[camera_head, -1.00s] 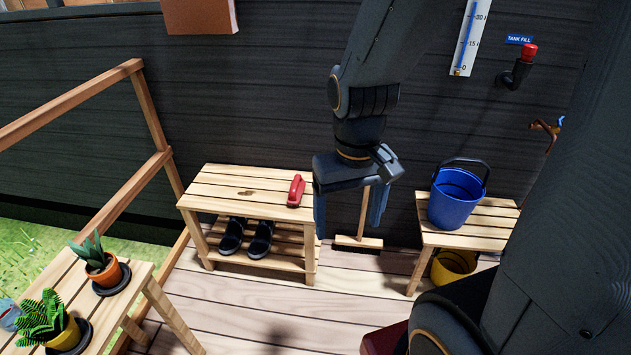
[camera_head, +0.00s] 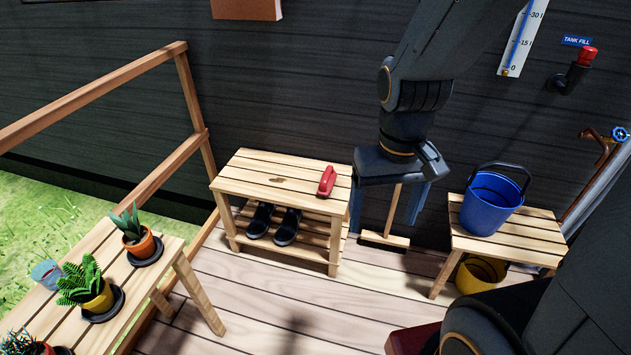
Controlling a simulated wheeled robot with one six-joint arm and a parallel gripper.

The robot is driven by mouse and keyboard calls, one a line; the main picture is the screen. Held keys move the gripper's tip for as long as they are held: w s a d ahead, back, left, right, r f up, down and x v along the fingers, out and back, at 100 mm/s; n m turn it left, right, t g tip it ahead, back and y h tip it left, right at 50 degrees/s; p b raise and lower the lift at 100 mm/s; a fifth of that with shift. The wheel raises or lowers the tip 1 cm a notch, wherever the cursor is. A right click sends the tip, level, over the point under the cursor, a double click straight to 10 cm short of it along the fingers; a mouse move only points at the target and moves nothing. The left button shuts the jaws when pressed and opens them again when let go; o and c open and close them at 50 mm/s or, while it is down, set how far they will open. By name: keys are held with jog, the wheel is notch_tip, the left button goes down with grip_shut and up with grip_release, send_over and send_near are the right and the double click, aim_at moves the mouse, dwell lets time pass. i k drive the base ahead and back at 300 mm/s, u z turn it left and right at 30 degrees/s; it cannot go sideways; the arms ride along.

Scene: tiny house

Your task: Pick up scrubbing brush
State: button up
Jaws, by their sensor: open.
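The scrubbing brush is most likely the red-handled object (camera_head: 327,181) lying on the right end of the slatted wooden bench (camera_head: 239,176). My gripper (camera_head: 385,225) hangs from my arm to the right of the bench, fingers pointing down and spread apart. Nothing is between its fingers except the view of a broom (camera_head: 391,215) standing behind against the wall. The red object is left of the gripper and apart from it. Its bristles are too small to make out.
Dark shoes (camera_head: 287,227) sit on the bench's lower shelf. A blue bucket (camera_head: 490,205) stands on a stool (camera_head: 462,240) at right, with a yellow bucket (camera_head: 478,278) below. Potted plants (camera_head: 134,235) stand on a table at left. A wooden railing (camera_head: 100,98) runs behind.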

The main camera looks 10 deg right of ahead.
aim_at(327, 179)
jog(key=u, duration=0.45)
jog(key=i, duration=1)
jog(key=z, duration=0.15)
